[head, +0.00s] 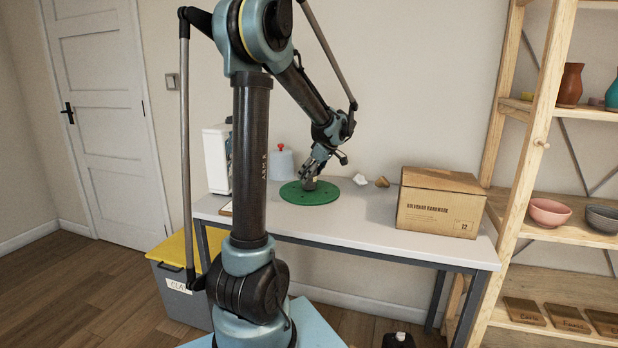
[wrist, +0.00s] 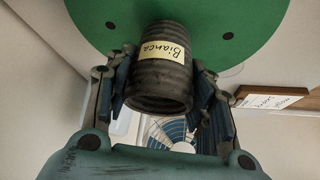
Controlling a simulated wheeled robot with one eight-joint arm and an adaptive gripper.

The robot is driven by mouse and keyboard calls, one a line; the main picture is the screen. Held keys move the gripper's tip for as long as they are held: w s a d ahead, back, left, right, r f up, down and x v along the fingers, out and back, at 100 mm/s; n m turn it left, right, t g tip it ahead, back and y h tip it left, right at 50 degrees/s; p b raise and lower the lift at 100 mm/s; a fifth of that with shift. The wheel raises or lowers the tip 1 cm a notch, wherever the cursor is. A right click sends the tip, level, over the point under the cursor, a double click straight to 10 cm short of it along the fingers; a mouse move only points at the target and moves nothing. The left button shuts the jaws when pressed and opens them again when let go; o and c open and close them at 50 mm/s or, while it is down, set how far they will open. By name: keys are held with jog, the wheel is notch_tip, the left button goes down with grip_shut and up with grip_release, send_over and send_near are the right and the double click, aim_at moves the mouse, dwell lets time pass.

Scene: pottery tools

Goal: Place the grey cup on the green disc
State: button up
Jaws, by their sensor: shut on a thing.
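The grey cup (wrist: 160,85) is ribbed and carries a pale label reading "Bianca". My gripper (wrist: 160,92) is shut on it, one finger on each side. The green disc (wrist: 255,22) with dark dots fills the top of the wrist view, behind the cup. In the head view my gripper (head: 311,176) points down over the green disc (head: 296,195) on the table. The cup (head: 309,185) shows small below the fingers, within the disc's outline. I cannot tell whether its base touches the disc.
On the grey table (head: 365,222), a cardboard box (head: 440,203) stands at the right. Small pale and brown objects (head: 370,181) lie right of the disc. A white container with a red knob (head: 282,163) stands behind. A labelled wooden board (wrist: 270,96) shows in the wrist view.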

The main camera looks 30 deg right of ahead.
jog(key=shift+f, duration=0.3)
jog(key=shift+f, duration=0.1)
jog(key=o, duration=1.2)
jog(key=v, duration=1.2)
